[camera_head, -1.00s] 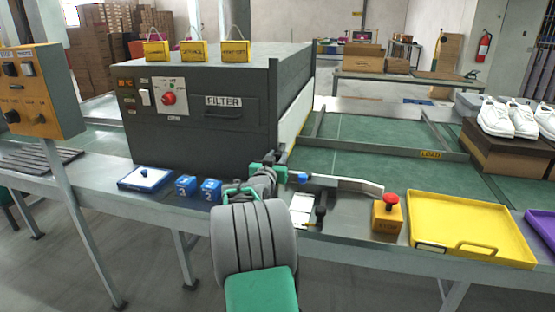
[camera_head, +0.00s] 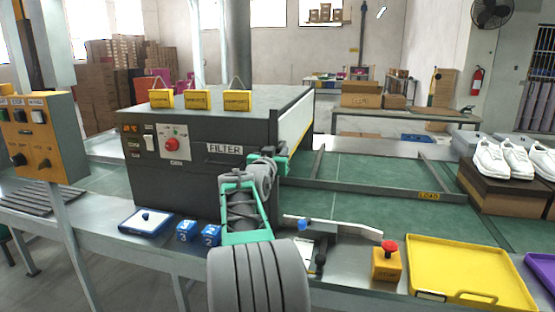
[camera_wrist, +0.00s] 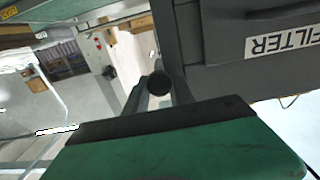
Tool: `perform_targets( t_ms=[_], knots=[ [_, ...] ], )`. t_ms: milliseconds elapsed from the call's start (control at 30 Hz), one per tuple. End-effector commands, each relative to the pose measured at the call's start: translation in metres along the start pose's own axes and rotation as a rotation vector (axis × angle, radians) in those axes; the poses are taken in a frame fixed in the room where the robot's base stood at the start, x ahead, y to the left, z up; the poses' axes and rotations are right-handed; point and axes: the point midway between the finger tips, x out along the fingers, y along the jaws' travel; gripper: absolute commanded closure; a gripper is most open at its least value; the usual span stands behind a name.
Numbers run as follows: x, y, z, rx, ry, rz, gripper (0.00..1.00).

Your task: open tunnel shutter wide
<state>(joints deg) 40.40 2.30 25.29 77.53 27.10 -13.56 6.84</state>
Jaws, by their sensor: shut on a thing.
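The tunnel is a dark grey box (camera_head: 190,185) with a FILTER drawer on its front, left of centre in the head view. The shutter is a pale panel (camera_head: 296,122) at its right end, and it stands upright near the top of that end. My gripper (camera_head: 280,160) is beside the front right corner of the tunnel, by the shutter. In the wrist view my gripper (camera_wrist: 160,90) is shut on a dark round knob (camera_wrist: 158,83) between its fingers. My wrist and arm hide part of the tunnel's right end and the shutter's lower front.
A green conveyor (camera_head: 350,200) with a metal guide frame runs right of the tunnel. A yellow tray (camera_head: 470,265) and a red-topped stop button (camera_head: 387,262) are on the front ledge. Blue blocks (camera_head: 198,233) stand left of my arm. White shoes (camera_head: 505,160) sit at right.

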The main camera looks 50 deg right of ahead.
Motion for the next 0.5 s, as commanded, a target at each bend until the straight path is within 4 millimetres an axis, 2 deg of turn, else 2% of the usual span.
perform_targets(
  t_ms=[267,300,500],
  knots=[
    [-0.0001,-0.0002,-0.0014,0.001,0.003,-0.001,1.0],
    [-0.0001,-0.0002,-0.0012,0.001,0.003,-0.001,0.67],
    [0.0,-0.0001,-0.0003,0.0,0.001,0.0,0.51]
  ],
)
